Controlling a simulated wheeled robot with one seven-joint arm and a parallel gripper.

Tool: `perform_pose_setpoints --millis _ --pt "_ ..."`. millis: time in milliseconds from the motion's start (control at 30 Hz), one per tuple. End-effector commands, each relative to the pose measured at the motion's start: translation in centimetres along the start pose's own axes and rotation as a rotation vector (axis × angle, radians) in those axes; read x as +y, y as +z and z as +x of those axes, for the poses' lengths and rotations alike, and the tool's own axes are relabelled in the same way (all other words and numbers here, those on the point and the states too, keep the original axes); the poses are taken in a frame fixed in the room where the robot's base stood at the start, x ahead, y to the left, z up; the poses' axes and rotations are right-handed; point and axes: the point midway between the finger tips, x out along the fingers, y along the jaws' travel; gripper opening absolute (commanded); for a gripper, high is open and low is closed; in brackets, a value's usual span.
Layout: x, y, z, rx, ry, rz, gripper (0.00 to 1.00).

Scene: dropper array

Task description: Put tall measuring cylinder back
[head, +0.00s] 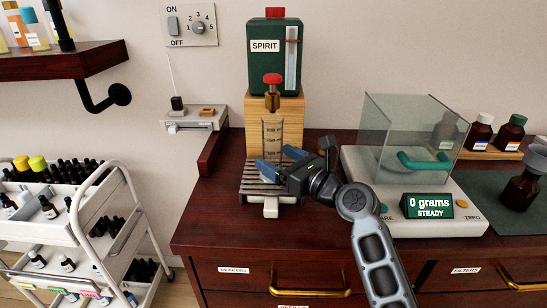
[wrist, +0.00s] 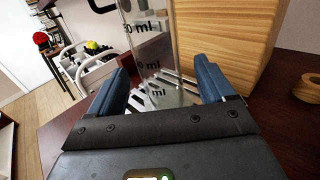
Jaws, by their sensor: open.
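The tall measuring cylinder (head: 272,137) is clear glass with dark marks and stands upright on a slatted rack (head: 256,182), under the brass tap with a red top (head: 272,90). In the wrist view the cylinder (wrist: 150,50) shows its "ml" markings between my two blue fingers. My gripper (head: 279,163) is open, with a finger on either side of the cylinder's lower part. In the wrist view my gripper (wrist: 163,88) shows a gap beside the glass; I cannot tell whether either finger touches it. The cylinder's foot is partly hidden by my gripper.
A green SPIRIT tank (head: 273,60) stands on a wooden block (head: 290,110) behind the cylinder. A glass-shielded scale (head: 365,170) reading 0 grams is to the right. A white trolley (head: 95,195) with bottles is to the left. The counter's front left is clear.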

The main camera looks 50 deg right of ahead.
Motion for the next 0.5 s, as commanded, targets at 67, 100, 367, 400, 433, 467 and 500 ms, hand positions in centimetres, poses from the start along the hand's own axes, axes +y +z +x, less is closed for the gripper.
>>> perform_pose_setpoints --millis 67,100,367,400,433,467,500 --pt "0.0 -0.2 -1.8 0.002 -0.002 0.001 0.82" --pt "0.0 -0.2 -2.6 0.001 -0.003 0.001 0.82" --pt "0.0 -0.2 -7.6 0.002 -0.002 0.0 0.82" --pt "0.0 -0.2 -8.1 0.001 -0.002 0.0 0.82" --pt "0.0 -0.1 -8.5 0.001 -0.002 0.0 0.82" --pt "0.0 -0.1 -8.8 0.001 -0.002 0.001 0.82" --pt "0.0 -0.1 -9.1 0.001 -0.002 0.001 0.82"
